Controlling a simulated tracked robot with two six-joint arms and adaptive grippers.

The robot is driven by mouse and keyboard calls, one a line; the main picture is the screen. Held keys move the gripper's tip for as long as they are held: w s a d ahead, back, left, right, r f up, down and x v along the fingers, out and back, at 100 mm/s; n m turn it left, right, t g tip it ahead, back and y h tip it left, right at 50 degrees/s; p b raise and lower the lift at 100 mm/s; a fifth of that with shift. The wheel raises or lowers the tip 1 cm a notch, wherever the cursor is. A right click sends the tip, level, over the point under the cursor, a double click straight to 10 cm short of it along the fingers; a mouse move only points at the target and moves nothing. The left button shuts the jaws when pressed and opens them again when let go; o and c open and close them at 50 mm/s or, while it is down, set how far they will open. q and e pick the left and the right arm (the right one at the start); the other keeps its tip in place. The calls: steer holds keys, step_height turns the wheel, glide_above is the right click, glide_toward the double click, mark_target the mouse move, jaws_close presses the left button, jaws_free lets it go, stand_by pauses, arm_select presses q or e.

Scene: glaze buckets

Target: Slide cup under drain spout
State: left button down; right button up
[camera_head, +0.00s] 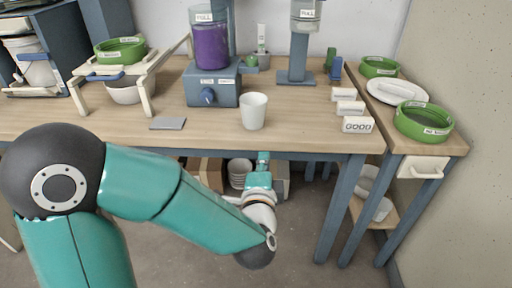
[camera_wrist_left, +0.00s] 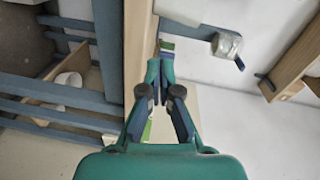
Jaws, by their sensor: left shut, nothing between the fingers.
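A plain white cup (camera_head: 253,111) stands upright on the wooden bench (camera_head: 300,130), close to its front edge. Behind it and to its left is a clear tank of purple liquid (camera_head: 211,47) on a blue base (camera_head: 212,86) with a knob. I cannot make out a spout; the cup stands to the right of this base and apart from it. My left gripper (camera_head: 262,157) is in front of the bench edge, just below the cup, and not touching it. In the left wrist view its fingers (camera_wrist_left: 160,72) are together and empty. My right gripper is not in view.
A grey flat plate (camera_head: 167,124) lies left of the cup. White blocks (camera_head: 357,125), one reading GOOD, are to the right. A second tank (camera_head: 305,14) stands on a blue post behind. Green bowls (camera_head: 424,121) sit on the side table. White vessels (camera_head: 239,173) are under the bench.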

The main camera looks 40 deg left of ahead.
arm_select(q)
steer(key=s+a+r+y, duration=0.1)
steer(key=s+a+y, duration=0.1)
steer(key=p, duration=0.5)
glide_toward(253, 117)
steer(key=x, duration=0.6)
steer(key=shift+w+f, duration=0.1)
steer(key=shift+w+a+m, duration=0.3)
steer(key=shift+w+a, duration=0.05)
steer(key=shift+w, duration=0.2)
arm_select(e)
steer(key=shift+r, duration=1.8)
